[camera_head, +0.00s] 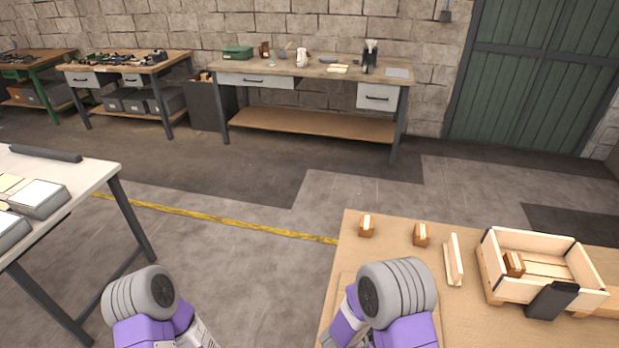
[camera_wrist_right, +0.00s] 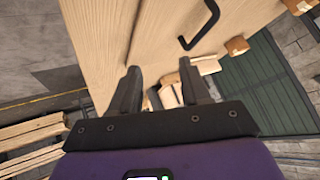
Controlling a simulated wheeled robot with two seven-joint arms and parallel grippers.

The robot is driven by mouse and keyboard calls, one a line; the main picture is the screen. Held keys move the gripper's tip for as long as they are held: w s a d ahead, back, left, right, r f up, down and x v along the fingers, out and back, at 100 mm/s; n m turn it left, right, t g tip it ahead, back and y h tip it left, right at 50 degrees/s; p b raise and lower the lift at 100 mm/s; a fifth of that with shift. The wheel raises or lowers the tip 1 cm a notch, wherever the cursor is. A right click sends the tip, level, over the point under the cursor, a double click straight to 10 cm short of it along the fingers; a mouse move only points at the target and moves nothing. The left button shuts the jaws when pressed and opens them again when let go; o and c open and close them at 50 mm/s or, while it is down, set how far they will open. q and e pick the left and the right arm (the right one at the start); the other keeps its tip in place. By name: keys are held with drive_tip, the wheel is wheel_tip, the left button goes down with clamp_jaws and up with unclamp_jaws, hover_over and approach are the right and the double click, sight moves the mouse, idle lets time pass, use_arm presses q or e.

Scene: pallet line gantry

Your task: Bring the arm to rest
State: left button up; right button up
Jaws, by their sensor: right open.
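My two purple arms with grey ribbed joints stand at the bottom of the head view. The left arm (camera_head: 150,310) is left of centre, over the floor. The right arm (camera_head: 395,305) is at the front left edge of the wooden table (camera_head: 440,315). Neither gripper shows in the head view. In the right wrist view my right gripper (camera_wrist_right: 158,82) has its two dark fingers apart, with nothing held between them. A wooden surface (camera_wrist_right: 110,35) with a black handle (camera_wrist_right: 205,25) lies beyond the fingers. My left gripper is out of sight.
A dark block (camera_head: 551,300) is at the crate's front. A white table (camera_head: 88,178) stands left; floor lies between.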

drive_tip(key=s+f+n+y, duration=0.1)
drive_tip(key=f+n, duration=0.1)
drive_tip(key=s+a+f+n+y, duration=0.1)
drive_tip(key=s+f+y, duration=0.1)
drive_tip(key=s+a+f+n+g+y, duration=0.1)
drive_tip(key=f+n+y, duration=0.1)
drive_tip(key=shift+s+a+f+n, duration=0.1)
drive_tip(key=shift+s+f+n, duration=0.05)
drive_tip(key=shift+f+n, duration=0.15)
drive_tip(key=s+a+f+n+g+y, duration=0.1)
drive_tip(key=s+a+n+g+y, duration=0.45)
drive_tip(key=s, duration=0.65)
use_arm(q)
wheel_tip(320, 180, down, 10)
drive_tip(key=b, duration=1)
drive_tip(key=shift+c, duration=0.5)
use_arm(e)
wheel_tip(320, 180, down, 10)
drive_tip(key=n+t, duration=0.2)
drive_tip(key=shift+w+a+f+y, duration=0.15)
drive_tip(key=shift+a+y, duration=0.1)
drive_tip(key=shift+y, duration=0.1)
drive_tip(key=shift+a, duration=0.1)
